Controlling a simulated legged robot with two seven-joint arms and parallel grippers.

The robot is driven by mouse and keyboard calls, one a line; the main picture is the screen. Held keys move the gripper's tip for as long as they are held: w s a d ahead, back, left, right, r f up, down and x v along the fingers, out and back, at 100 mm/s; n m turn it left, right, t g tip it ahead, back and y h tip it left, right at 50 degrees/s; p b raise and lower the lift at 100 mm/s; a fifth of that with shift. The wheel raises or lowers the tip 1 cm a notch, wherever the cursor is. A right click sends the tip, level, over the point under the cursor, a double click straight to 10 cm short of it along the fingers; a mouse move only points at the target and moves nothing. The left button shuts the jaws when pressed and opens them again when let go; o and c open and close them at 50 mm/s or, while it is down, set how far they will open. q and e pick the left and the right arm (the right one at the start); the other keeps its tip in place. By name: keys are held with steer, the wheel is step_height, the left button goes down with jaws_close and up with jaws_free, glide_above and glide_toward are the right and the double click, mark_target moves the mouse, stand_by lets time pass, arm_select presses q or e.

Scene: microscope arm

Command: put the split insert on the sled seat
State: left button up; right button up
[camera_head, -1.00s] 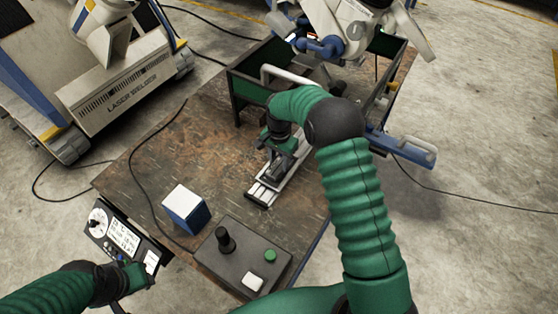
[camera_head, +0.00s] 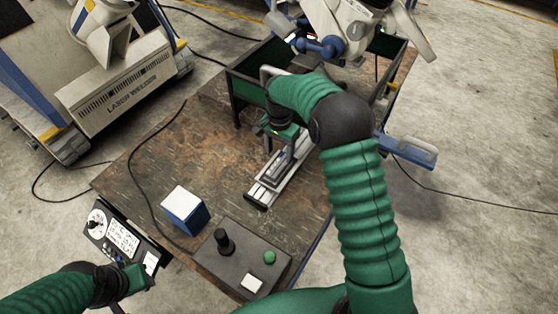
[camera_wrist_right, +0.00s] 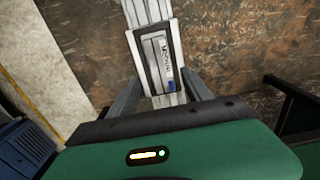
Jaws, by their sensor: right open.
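A pale metal piece with a printed label and a small blue mark (camera_wrist_right: 158,62), apparently the split insert, lies in a dark frame on the sled, which rides on a light rail (camera_wrist_right: 146,10). The rail (camera_head: 262,192) also shows on the table in the head view. I cannot tell whether the piece is fully down in the seat. My right gripper (camera_wrist_right: 163,88) is open, with one finger on each side of the sled's near end, and holds nothing. My left gripper (camera_head: 132,280) is at the lower left by a control panel; its fingers are not clear.
A blue and white box (camera_head: 184,210) and a dark control box (camera_head: 241,258) with a knob and buttons stand at the table's front. A dark green-walled bin (camera_head: 248,88) and the microscope arm (camera_head: 350,25) are at the back. The table's left middle is clear except for a cable.

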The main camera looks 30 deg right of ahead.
mark_target(279, 165)
step_height(279, 165, up, 6)
